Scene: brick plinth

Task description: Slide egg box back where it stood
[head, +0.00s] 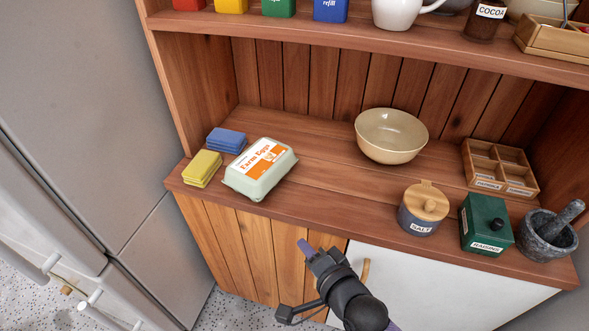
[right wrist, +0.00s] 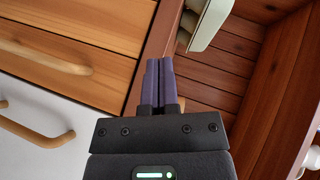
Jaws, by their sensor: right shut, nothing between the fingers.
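The egg box (head: 260,168) is pale green with a white and orange "Farm Eggs" label. It sits at the front left of the wooden counter (head: 310,185), close to the front edge, closed and upright. Part of it also shows at the top of the right wrist view (right wrist: 208,22). My right gripper (head: 304,246) is in front of the cabinet, below the counter edge and to the right of the egg box, apart from it. Its purple fingers (right wrist: 159,68) are together with nothing between them. My left gripper is not in view.
Yellow sponges (head: 203,168) and blue sponges (head: 226,140) lie left of the egg box. A beige bowl (head: 391,136) stands to its right at the back. A salt jar (head: 422,212), green raisins tin (head: 486,224) and mortar (head: 546,236) stand farther right. Counter between box and bowl is clear.

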